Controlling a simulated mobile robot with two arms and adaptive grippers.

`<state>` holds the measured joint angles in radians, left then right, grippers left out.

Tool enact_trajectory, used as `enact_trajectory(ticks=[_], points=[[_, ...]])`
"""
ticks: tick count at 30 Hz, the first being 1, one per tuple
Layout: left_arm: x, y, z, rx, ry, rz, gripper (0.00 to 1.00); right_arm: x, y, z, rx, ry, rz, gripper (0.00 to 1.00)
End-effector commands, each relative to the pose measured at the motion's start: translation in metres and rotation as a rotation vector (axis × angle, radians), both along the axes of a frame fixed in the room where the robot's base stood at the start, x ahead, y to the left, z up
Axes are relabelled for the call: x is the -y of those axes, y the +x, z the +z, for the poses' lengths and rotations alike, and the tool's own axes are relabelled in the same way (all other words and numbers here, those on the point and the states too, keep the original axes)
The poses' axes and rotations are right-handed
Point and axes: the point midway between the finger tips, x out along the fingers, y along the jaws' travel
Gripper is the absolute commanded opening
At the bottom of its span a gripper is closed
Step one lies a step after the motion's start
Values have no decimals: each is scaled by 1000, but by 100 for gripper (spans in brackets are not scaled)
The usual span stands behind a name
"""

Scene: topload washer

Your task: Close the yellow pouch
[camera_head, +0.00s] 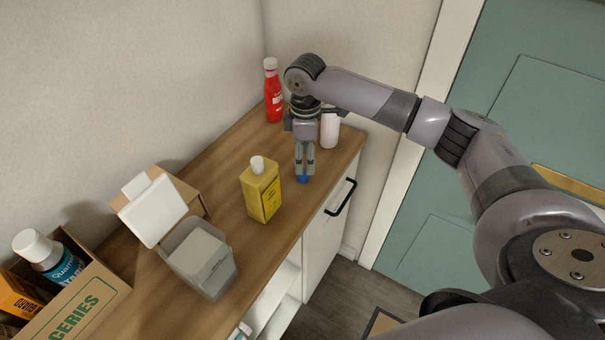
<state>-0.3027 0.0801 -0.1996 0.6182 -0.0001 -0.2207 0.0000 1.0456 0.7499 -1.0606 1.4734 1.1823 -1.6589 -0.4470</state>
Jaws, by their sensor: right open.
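The yellow pouch (261,193) stands upright on the wooden counter, with a white spout (257,164) at its top. My left gripper is not in view.
A red bottle (273,92) and a white bottle (329,130) stand behind the gripper. An open-lidded grey container (203,262) stands nearer on the counter. A groceries box (85,300) is at the lower left. The counter's front edge lies close right of the pouch.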

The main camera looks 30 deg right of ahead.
Motion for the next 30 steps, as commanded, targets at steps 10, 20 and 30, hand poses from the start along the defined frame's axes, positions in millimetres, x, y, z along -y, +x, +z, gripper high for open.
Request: enact_trajectory(ticks=[10,20,30], points=[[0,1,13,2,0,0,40,-3,-2,-39,-3,-2,-1,49],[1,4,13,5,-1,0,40,-2,-2,-52,0,-1,0,49],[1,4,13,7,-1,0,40,-3,-2,-52,0,0,0,37]])
